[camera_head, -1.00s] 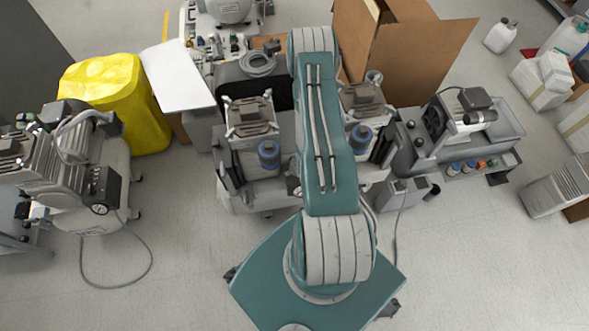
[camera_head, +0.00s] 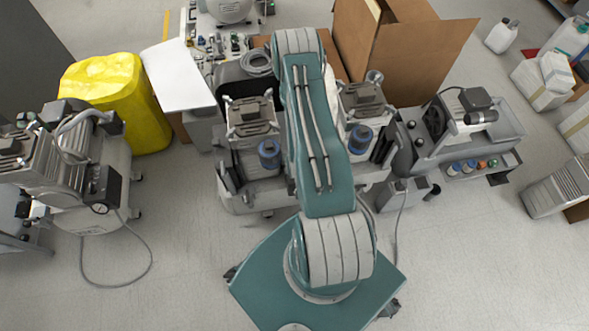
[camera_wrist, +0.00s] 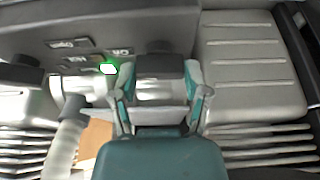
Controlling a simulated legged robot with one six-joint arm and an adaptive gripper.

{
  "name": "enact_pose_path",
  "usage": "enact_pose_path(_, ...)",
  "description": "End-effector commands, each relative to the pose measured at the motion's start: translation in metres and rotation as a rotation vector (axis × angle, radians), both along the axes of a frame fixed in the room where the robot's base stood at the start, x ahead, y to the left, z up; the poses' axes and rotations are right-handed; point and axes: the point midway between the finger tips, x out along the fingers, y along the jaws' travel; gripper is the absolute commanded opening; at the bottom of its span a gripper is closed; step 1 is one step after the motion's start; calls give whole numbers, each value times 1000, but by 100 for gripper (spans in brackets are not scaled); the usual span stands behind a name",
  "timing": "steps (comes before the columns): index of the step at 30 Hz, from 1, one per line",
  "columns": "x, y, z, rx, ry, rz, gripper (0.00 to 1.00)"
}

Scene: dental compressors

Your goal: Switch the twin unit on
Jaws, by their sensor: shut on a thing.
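The twin unit (camera_head: 250,165) stands in the middle of the head view, with two grey pump heads and two blue canisters. My arm covers its middle, and my gripper is hidden there. In the wrist view my gripper (camera_wrist: 157,85) has its fingers on either side of a dark switch knob (camera_wrist: 160,67) on a grey panel (camera_wrist: 150,25), closed on it. A small green light (camera_wrist: 108,69) glows just left of the knob. The knob's exact turn is hard to read.
Another dark knob (camera_wrist: 20,72) is at the left of the wrist view. A compressor (camera_head: 75,165) with a trailing hose stands left, beside a yellow bag (camera_head: 115,95). Another unit (camera_head: 460,125) stands right. A cardboard box (camera_head: 400,50) is behind. The front floor is clear.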

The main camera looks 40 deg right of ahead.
Motion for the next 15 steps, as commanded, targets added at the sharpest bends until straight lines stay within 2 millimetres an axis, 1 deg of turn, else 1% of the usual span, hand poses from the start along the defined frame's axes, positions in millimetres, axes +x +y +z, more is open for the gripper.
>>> enact_pose_path(1, 3, -1, 1, -3, -6, 1, 12)
enact_pose_path(4, 3, -1, 1, -4, -6, 2, 12)
enact_pose_path(5, 3, -1, 1, -4, -6, 2, 64)
enact_pose_path(6, 3, -1, 1, -4, -6, 2, 82)
enact_pose_path(7, 3, -1, 1, -4, -6, 2, 94)
enact_pose_path(15, 1, -1, 0, -1, -3, 1, 94)
